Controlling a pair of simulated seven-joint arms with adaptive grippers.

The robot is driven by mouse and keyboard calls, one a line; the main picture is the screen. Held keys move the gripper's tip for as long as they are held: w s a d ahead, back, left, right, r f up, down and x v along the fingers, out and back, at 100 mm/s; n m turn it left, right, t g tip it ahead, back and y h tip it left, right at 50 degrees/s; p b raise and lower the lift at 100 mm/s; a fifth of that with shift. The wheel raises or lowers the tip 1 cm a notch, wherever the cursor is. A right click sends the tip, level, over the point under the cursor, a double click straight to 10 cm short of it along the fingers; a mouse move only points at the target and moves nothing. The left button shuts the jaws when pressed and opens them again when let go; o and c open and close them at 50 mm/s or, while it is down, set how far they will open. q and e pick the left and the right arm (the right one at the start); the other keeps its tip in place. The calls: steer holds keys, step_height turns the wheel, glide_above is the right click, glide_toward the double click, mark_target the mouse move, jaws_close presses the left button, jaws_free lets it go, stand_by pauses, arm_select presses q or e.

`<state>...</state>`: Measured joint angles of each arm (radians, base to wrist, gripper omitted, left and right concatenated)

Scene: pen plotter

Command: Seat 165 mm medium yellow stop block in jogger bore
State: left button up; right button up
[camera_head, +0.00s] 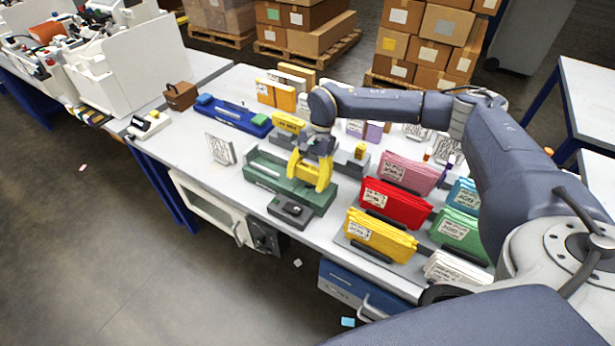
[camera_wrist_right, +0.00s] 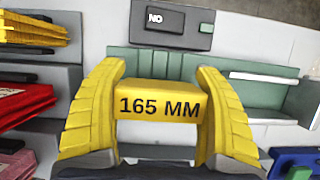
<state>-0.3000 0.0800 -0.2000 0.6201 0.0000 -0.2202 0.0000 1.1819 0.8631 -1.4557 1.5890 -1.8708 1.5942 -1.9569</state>
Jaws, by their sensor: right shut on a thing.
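The yellow stop block (camera_wrist_right: 160,107), marked 165 MM, is between the two yellow fingers of my right gripper (camera_wrist_right: 158,125) in the right wrist view. The gripper is shut on it. In the head view my right gripper (camera_head: 311,172) points down over the green jogger (camera_head: 305,195). The jogger also shows behind the block in the wrist view (camera_wrist_right: 147,60). The block hides part of the jogger, and I cannot see the bore or tell whether the block touches it. My left gripper is not in view.
A dark control box (camera_head: 290,209) sits at the jogger's front. Racks of yellow (camera_head: 380,236), red (camera_head: 395,203) and pink (camera_head: 409,173) sheets stand close to its right. A blue device (camera_head: 232,117) lies to the left. Bare white table (camera_head: 186,135) shows at the far left.

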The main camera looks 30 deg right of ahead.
steer(key=shift+f, duration=1.15)
stand_by(0.7)
steer(key=o, duration=1.4)
steer(key=shift+c, duration=0.2)
steer(key=v, duration=1.2)
